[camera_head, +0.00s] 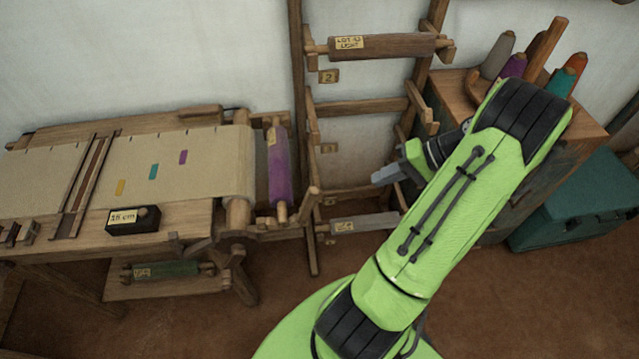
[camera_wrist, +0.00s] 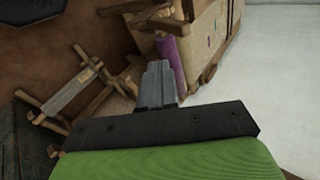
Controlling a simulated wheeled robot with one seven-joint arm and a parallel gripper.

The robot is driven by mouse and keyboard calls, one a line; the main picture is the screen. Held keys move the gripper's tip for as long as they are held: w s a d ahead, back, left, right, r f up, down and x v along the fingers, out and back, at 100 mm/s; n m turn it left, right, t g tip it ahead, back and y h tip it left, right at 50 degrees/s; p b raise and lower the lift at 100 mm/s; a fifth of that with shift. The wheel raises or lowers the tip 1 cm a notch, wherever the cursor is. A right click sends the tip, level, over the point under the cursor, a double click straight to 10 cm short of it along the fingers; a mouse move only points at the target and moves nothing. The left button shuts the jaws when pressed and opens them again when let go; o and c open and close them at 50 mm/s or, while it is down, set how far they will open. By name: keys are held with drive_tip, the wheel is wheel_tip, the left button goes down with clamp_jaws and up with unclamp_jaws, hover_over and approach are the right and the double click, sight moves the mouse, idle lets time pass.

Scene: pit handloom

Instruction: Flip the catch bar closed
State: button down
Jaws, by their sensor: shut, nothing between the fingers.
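The loom (camera_head: 235,150) stands at the left with pale cloth on it. A purple roll (camera_head: 278,165) with a paper tag sits at its right end; it also shows in the wrist view (camera_wrist: 172,58). A short wooden bar (camera_head: 312,190), possibly the catch bar, stands tilted upward beside the roll's lower end. I cannot tell for certain which piece is the catch bar. My gripper (camera_head: 378,177) is shut and empty, right of the roll and apart from it, in front of the rack. In the wrist view its fingers (camera_wrist: 158,72) are together, pointing toward the loom's end.
A wooden rack (camera_head: 297,60) holds a brown roll (camera_head: 380,46) high up and a grey roll (camera_head: 365,223) low down. A crate with yarn cones (camera_head: 498,55) and a teal box (camera_head: 575,205) stand at the right. A dark block (camera_head: 132,220) marked 18 cm sits on the loom.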

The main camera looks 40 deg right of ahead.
drive_tip(key=b, duration=0.3)
approach(307, 207)
drive_tip(key=shift+w+a+f, duration=0.1)
drive_tip(key=shift+w+f, duration=0.2)
drive_tip(key=shift+w, duration=0.25)
drive_tip(key=shift+w+f, duration=0.35)
drive_tip(key=shift+w, duration=0.2)
drive_tip(key=shift+r, duration=0.1)
